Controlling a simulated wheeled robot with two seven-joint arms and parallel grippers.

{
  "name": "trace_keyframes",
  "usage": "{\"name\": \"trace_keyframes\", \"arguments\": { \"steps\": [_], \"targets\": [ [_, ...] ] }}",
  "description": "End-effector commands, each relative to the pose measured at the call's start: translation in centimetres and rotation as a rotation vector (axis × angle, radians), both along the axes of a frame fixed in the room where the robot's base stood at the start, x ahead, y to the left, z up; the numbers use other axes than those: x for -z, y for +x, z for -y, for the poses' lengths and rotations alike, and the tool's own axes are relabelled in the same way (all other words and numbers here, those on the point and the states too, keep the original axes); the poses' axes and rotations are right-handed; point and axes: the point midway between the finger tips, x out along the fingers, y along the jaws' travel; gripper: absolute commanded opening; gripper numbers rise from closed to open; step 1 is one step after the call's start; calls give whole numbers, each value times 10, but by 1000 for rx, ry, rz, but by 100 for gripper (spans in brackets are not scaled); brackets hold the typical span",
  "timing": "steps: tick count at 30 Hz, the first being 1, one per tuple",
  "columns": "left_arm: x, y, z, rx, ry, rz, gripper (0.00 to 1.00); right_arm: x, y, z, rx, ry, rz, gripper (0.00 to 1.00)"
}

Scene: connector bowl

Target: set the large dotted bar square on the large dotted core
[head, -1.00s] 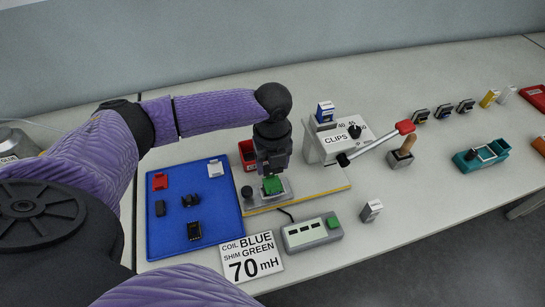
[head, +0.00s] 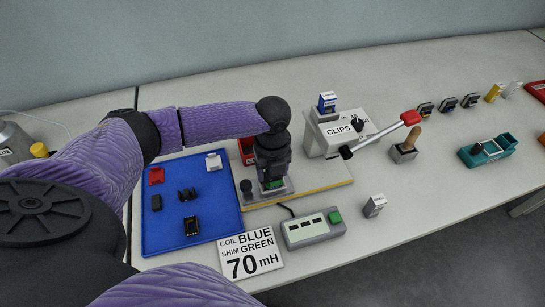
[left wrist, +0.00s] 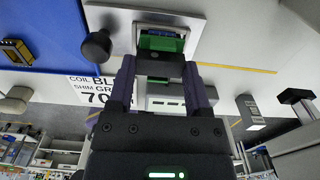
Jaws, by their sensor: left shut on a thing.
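My left gripper (head: 273,176) points down over the grey fixture (head: 287,190) on the board. In the left wrist view its fingers (left wrist: 159,68) are shut on a dark grey bar (left wrist: 160,66). Just beyond the bar, green pieces (left wrist: 150,42) and a blue coil (left wrist: 168,44) sit in the fixture. The core is mostly hidden there by the bar and the green parts. I cannot tell whether the bar touches the stack, and no dots can be made out. My right gripper is out of view.
A round black knob (head: 246,186) stands at the fixture's left. A blue tray (head: 165,235) with several loose parts lies to the left. A meter (head: 312,231) and sign (head: 250,258) lie in front.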

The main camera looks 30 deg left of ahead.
Motion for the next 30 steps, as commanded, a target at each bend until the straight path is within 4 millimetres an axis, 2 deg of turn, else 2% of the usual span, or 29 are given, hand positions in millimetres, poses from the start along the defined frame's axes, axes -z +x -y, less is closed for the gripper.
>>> {"name": "trace_keyframes", "arguments": {
  "steps": [5,6,10,17,19,27,30],
  "targets": [
    [0,0,0,0,0,0,5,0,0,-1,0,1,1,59],
    [0,0,0,0,0,0,72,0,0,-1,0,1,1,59],
    [0,0,0,0,0,0,99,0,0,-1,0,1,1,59],
    [-1,0,0,0,0,0,100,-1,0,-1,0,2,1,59],
    [-10,0,0,0,1,1,100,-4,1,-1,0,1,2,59],
    [-78,1,0,1,0,4,100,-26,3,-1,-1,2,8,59],
    [-93,1,0,1,-1,2,100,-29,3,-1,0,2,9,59]
  ]
}}
